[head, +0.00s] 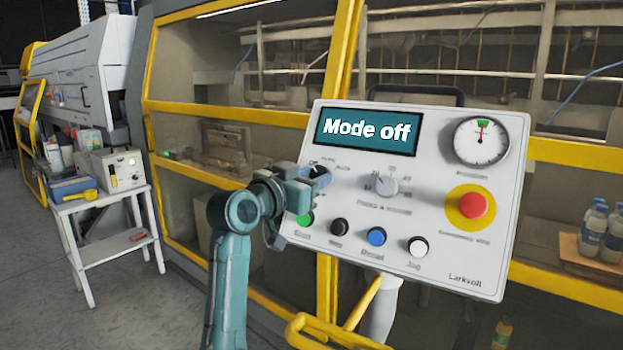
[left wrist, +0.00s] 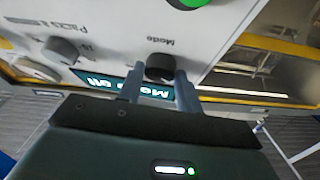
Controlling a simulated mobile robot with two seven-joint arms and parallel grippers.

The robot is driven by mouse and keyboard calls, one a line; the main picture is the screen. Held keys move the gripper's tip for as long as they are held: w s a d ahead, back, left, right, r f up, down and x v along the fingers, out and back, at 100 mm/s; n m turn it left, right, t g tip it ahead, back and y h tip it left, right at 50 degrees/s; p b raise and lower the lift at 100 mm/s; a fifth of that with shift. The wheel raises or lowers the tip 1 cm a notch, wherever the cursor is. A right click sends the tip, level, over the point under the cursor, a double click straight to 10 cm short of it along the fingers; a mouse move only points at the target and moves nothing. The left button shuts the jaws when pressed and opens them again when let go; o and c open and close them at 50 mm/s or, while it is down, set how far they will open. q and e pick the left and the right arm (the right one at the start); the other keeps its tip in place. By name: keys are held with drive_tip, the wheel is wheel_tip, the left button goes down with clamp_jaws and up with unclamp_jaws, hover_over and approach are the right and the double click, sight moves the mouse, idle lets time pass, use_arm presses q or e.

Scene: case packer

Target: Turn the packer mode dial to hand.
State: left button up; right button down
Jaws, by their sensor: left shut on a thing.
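The packer's control panel (head: 440,262) is a tilted white board with a screen (head: 368,130) that reads "Mode off". My left gripper (head: 318,178) is at the panel's left side, shut on the dark mode dial. The dial (left wrist: 160,67) shows in the left wrist view between the two fingers (left wrist: 159,85), beside the upside-down label "Mode". In the head view the gripper mostly hides the dial, so its pointer cannot be read. My right gripper is not in view.
A grey dial (head: 385,185) sits right of the gripper. Below are a green button (head: 305,219), black button (head: 339,227), blue button (head: 376,236) and white button (head: 418,247). A red emergency stop (head: 472,205) and gauge (head: 481,141) are at right. Yellow-framed guards stand behind.

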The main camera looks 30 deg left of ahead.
use_arm(q)
drive_tip(key=shift+m, duration=0.3)
drive_tip(key=m+h, duration=0.1)
drive_tip(key=m, duration=0.1)
drive_tip(key=shift+a+m+g+h+b, duration=0.2)
drive_tip(key=shift+m+g+h+b, duration=0.1)
drive_tip(key=shift+h, duration=0.1)
drive_tip(key=m+h, duration=0.1)
drive_tip(key=m, duration=0.1)
drive_tip(key=m+g, duration=0.1)
drive_tip(key=m, duration=0.1)
drive_tip(key=shift+w+a+h, duration=0.1)
drive_tip(key=shift+a+h, duration=0.1)
drive_tip(key=shift+h, duration=0.2)
drive_tip(key=m, duration=0.1)
drive_tip(key=m+g+h, duration=0.1)
drive_tip(key=m, duration=0.1)
drive_tip(key=shift+r+m+g, duration=0.25)
drive_tip(key=shift+m+g, duration=0.05)
drive_tip(key=shift+m+g+h, duration=0.3)
drive_tip(key=shift+m+g, duration=0.1)
drive_tip(key=shift+m, duration=0.3)
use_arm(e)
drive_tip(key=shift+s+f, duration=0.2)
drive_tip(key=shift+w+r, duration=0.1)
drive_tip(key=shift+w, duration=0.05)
use_arm(q)
drive_tip(key=o, duration=1)
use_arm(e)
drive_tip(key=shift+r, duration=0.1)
